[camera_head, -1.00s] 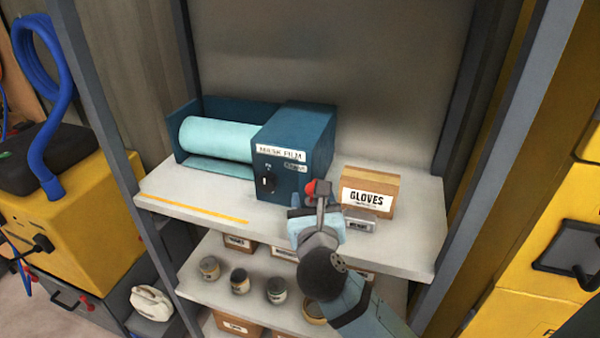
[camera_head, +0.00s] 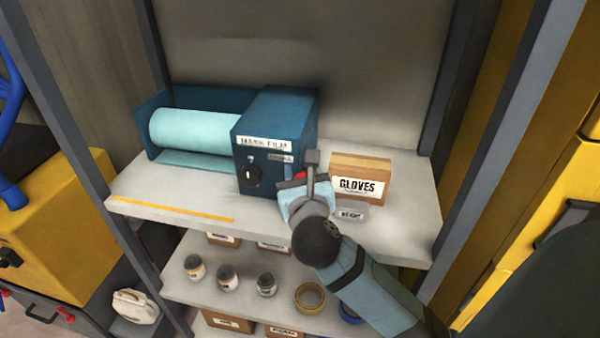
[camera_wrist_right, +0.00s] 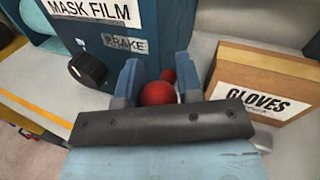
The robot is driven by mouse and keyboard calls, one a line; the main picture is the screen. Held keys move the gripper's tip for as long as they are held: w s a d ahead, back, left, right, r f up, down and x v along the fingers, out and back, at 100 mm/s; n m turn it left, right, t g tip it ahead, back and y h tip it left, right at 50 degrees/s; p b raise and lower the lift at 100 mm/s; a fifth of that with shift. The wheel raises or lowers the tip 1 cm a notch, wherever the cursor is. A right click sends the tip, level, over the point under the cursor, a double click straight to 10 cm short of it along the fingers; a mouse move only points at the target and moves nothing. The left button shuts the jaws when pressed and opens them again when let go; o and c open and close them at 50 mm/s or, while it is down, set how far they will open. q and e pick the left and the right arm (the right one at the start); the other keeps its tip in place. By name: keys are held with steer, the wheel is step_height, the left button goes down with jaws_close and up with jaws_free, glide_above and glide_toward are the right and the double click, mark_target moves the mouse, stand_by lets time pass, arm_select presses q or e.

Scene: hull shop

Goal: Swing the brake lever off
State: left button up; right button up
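The brake lever has a red ball knob (camera_wrist_right: 158,93) and sits at the right side of the blue MASK FILM dispenser (camera_head: 275,132), beside its BRAKE label (camera_wrist_right: 125,45). My right gripper (camera_head: 311,165) is at that side; in the wrist view its two fingers (camera_wrist_right: 157,82) lie against the knob's left and right with no clear gap. A smaller red part (camera_wrist_right: 168,75) shows just behind the ball. In the head view only a bit of red (camera_head: 299,176) shows beside the gripper; the rest of the lever is hidden. My left gripper is not in view.
A cardboard GLOVES box (camera_head: 360,180) stands close to the right of my gripper, with a grey tag (camera_head: 350,213) in front. The dispenser's black knob (camera_head: 250,177) is on its front. Jars (camera_head: 228,278) stand below.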

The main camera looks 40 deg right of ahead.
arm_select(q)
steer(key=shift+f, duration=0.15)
arm_select(e)
jaws_close()
